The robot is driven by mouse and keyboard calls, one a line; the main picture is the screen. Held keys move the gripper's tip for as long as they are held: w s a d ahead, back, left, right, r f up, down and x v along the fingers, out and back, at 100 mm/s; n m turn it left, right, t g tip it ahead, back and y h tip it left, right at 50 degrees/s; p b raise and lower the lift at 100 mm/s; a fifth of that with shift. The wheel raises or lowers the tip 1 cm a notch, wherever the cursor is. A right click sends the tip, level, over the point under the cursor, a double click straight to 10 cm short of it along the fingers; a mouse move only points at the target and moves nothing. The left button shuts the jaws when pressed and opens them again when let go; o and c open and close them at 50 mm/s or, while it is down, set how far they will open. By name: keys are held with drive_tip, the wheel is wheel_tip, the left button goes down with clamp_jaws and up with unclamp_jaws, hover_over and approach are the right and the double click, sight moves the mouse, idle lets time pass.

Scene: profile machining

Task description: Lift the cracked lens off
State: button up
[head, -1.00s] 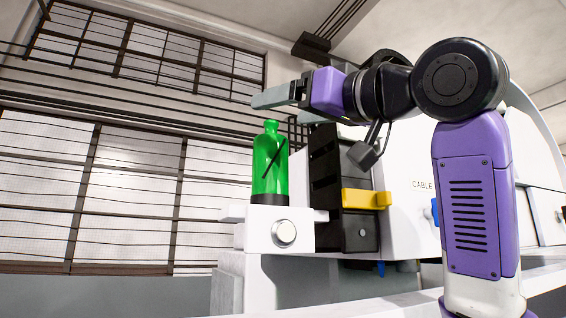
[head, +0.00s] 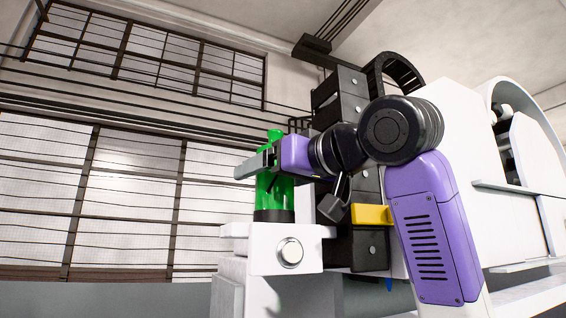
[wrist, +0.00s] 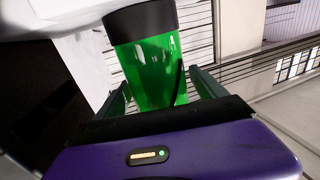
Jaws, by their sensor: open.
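The cracked lens (head: 275,198) is a green, bottle-shaped piece with a narrow neck and a dark diagonal crack line. It stands upright on a black collar (head: 273,215) on top of a white block (head: 262,252). My gripper (head: 254,164) is level with the lens's upper part and covers some of it in the head view. In the wrist view the lens (wrist: 153,72) appears upside down between my two open fingers, with a finger on each side. A gap shows beside the right finger; contact on the left is unclear.
A dark cabinet column (head: 370,190) with a yellow bracket (head: 371,214) stands just right of the lens, behind my arm. A white machine housing (head: 440,130) fills the right. A round silver button (head: 290,252) is on the block's front. The space left of the lens is open.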

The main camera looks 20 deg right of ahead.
drive_tip(key=shift+x, duration=0.8)
clamp_jaws()
drive_tip(key=shift+r, duration=0.2)
drive_tip(key=shift+r, duration=1.35)
drive_tip(key=shift+r, duration=2)
